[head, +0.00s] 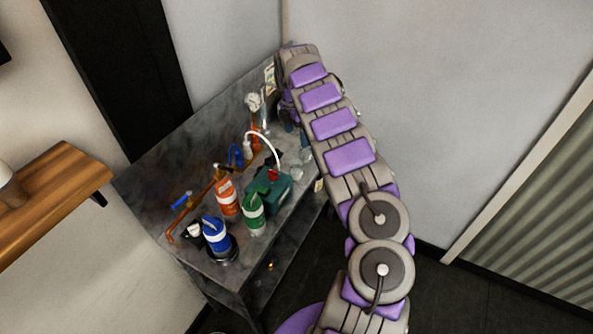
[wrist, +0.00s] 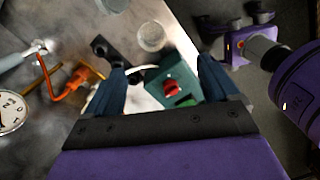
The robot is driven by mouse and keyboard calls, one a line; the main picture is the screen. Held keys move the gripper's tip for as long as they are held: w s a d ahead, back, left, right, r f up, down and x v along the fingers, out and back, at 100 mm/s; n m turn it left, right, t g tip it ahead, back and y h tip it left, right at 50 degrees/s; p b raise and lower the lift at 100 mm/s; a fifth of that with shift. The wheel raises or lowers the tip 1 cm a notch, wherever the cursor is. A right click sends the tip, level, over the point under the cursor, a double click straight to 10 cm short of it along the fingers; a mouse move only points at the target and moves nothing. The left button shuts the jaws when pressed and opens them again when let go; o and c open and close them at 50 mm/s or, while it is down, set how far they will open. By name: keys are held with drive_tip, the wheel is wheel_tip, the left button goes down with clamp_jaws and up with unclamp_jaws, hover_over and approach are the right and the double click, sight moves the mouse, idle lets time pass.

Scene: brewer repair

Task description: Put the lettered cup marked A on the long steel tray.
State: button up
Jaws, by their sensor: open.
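My gripper (wrist: 162,68) is open in the wrist view, with its two dark blue fingers spread and nothing held between them. A round, pale, see-through cup-like thing (wrist: 151,36) stands on the grey surface just beyond the fingertips. No letter can be read on it. Small clear shapes (head: 296,173) near the table's right edge in the head view may be cups, but they are too small to tell. I cannot make out the cup marked A or the long steel tray for certain in either view. My arm hides part of the table's far end.
The grey table (head: 193,252) holds an orange bottle (head: 227,197), a blue bottle (head: 215,233), a green bottle (head: 253,212) and a green box (wrist: 160,75) with a red knob. Pipes and a gauge (wrist: 12,112) lie left of my gripper. A wooden shelf (head: 50,200) is at left.

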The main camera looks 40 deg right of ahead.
drive_tip(key=n+b, duration=0.2)
drive_tip(key=b, duration=0.1)
approach(297, 168)
drive_tip(key=shift+t+y, duration=0.3)
drive_tip(key=f, duration=0.2)
drive_tip(key=s+f, duration=0.1)
drive_tip(key=f, duration=0.2)
drive_tip(key=s+a+f, duration=0.1)
drive_tip(key=f, duration=0.2)
drive_tip(key=shift+r, duration=0.1)
drive_tip(key=shift+c, duration=0.2)
drive_tip(key=c, duration=1.1)
drive_tip(key=shift+c, duration=0.2)
drive_tip(key=shift+r, duration=0.15)
